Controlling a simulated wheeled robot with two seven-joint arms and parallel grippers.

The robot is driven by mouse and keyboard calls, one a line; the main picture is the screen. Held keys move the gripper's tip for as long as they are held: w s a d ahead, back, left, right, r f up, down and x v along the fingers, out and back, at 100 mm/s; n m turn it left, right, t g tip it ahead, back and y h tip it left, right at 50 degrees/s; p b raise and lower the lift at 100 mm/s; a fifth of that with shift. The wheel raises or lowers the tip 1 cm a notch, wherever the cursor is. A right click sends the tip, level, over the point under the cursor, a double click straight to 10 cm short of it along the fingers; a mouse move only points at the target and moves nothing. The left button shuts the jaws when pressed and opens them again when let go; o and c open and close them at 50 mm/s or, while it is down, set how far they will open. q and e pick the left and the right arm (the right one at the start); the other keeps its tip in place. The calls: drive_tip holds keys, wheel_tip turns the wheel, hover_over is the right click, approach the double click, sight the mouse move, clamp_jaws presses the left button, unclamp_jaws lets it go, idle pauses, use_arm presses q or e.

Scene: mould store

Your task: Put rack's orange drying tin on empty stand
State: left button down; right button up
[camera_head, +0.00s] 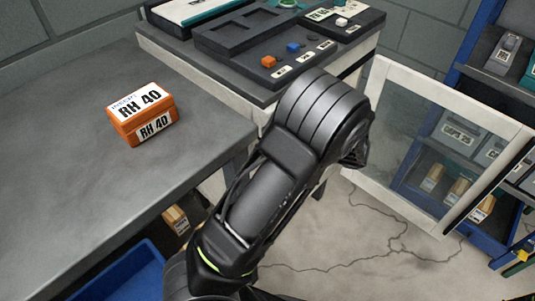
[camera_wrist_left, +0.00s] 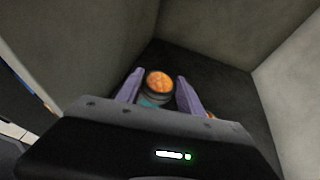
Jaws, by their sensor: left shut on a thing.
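In the left wrist view, my left gripper (camera_wrist_left: 159,80) has its purple fingers on both sides of a round tin (camera_wrist_left: 158,88) with an orange patterned top, and is shut on it. The lower part of the tin looks dark and teal and is partly hidden by the gripper body. Grey walls surround it closely, over a dark floor. An arm of mine crosses the middle of the head view, but no gripper shows there. I cannot make out an empty stand for certain. My right gripper is not in view.
An orange RH 40 box (camera_head: 142,114) sits on the grey table (camera_head: 60,190). A dark panel (camera_head: 235,65) with small coloured pieces stands behind. A white-framed clear door (camera_head: 400,150) stands open before a blue rack (camera_head: 470,40). A blue bin (camera_head: 125,275) is below.

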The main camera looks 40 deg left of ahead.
use_arm(q)
wheel_tip(320, 180, down, 5)
drive_tip(key=shift+s+f+b, duration=0.1)
drive_tip(key=shift+b, duration=1.15)
drive_tip(key=shift+s, duration=0.1)
drive_tip(key=c, duration=0.7)
unclamp_jaws()
drive_tip(key=shift+c, duration=0.2)
